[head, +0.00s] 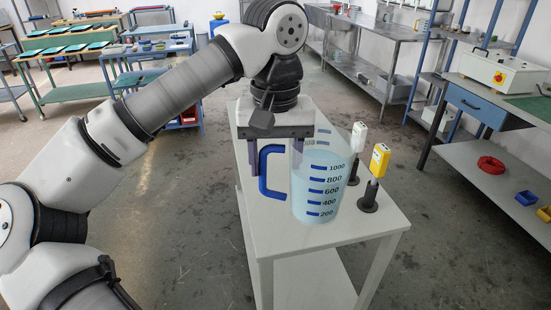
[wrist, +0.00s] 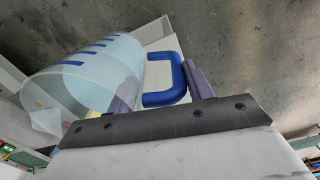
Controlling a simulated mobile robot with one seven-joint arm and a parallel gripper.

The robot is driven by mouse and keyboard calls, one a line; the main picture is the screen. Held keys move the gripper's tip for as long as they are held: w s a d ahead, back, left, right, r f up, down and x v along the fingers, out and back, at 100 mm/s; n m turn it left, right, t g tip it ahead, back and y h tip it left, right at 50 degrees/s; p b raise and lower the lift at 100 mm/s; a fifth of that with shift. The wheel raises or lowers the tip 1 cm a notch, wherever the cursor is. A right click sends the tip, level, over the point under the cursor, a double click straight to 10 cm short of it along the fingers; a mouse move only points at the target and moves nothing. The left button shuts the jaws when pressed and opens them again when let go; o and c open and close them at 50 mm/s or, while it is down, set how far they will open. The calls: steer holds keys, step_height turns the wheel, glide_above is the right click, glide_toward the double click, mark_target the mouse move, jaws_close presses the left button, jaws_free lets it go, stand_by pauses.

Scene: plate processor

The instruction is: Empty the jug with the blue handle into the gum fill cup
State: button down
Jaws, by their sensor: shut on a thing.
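The jug (head: 322,180) is clear, with a blue handle (head: 264,175) on its left and blue marks from 200 to 1000. It holds pale blue liquid and stands upright on, or just above, a white table. My gripper (head: 275,160) points down from above, with purple fingers on either side of the handle, shut on it. In the wrist view the jug (wrist: 85,70) lies left of the handle (wrist: 165,82), which is between my gripper's fingers (wrist: 160,95). I cannot pick out a gum fill cup.
The white table (head: 370,228) is small. A yellow-topped device (head: 380,160) and a white-topped one (head: 358,138) stand on black bases right of the jug. A bench with a white control box (head: 500,72) is at right. Grey floor (head: 190,230) lies open left of the table.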

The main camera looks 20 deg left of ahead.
steer(key=shift+s+d, duration=0.1)
steer(key=w+d+f+m, duration=0.1)
steer(key=d+f, duration=0.4)
steer(key=f, duration=1.4)
steer(key=w+d+f+m, duration=0.2)
steer(key=w+d+f, duration=0.2)
steer(key=f, duration=1.6)
steer(key=w+d+f+m, duration=0.1)
steer(key=d+f, duration=0.6)
steer(key=f, duration=1.3)
steer(key=shift+w+d+f+m, duration=0.15)
steer(key=shift+w+f+m, duration=0.2)
steer(key=shift+w, duration=0.55)
